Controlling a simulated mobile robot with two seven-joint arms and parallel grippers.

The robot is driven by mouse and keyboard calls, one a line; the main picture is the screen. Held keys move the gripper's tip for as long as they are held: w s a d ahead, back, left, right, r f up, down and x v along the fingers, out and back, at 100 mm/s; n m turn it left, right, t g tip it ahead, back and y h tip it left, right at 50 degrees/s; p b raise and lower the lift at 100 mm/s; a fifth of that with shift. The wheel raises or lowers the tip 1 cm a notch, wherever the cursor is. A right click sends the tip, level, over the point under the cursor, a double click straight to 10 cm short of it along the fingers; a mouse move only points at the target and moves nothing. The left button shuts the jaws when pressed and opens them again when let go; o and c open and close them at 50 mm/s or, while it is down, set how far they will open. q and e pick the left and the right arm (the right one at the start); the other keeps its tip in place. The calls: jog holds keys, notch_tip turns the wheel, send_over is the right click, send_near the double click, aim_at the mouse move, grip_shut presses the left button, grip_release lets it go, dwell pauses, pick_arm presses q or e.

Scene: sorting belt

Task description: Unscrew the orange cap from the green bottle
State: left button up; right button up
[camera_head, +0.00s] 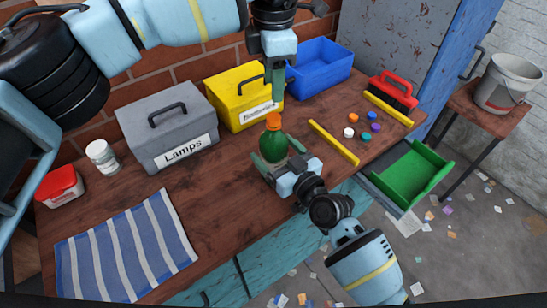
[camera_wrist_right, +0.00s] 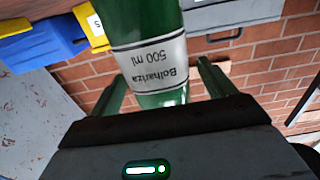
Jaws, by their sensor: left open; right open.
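The green bottle (camera_head: 272,144) stands upright on the wooden workbench with the orange cap (camera_head: 273,119) on its top. My right gripper (camera_head: 276,151) is open, its fingers on either side of the bottle's body. In the right wrist view, the bottle (camera_wrist_right: 150,60) with its white label lies between the two spread green fingers (camera_wrist_right: 162,88), with gaps visible on both sides. My left gripper (camera_head: 274,93) points down just above the cap, open; its fingers overlap in the head view, and no contact with the cap shows. The cap is outside the right wrist view.
A grey "Lamps" box (camera_head: 165,120), a yellow box (camera_head: 235,92) and a blue bin (camera_head: 320,66) stand behind. A yellow bar (camera_head: 333,142) and several loose caps (camera_head: 353,118) lie right of the bottle. A striped cloth (camera_head: 125,245) lies front left. A green tray (camera_head: 412,172) is lower right.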

jog(key=shift+x, duration=1.2)
jog(key=c, duration=1.7)
grip_shut()
pick_arm(q)
jog(key=m, duration=1.7)
jog(key=shift+m, duration=0.3)
jog(key=m, duration=0.4)
jog(key=shift+m, duration=0.4)
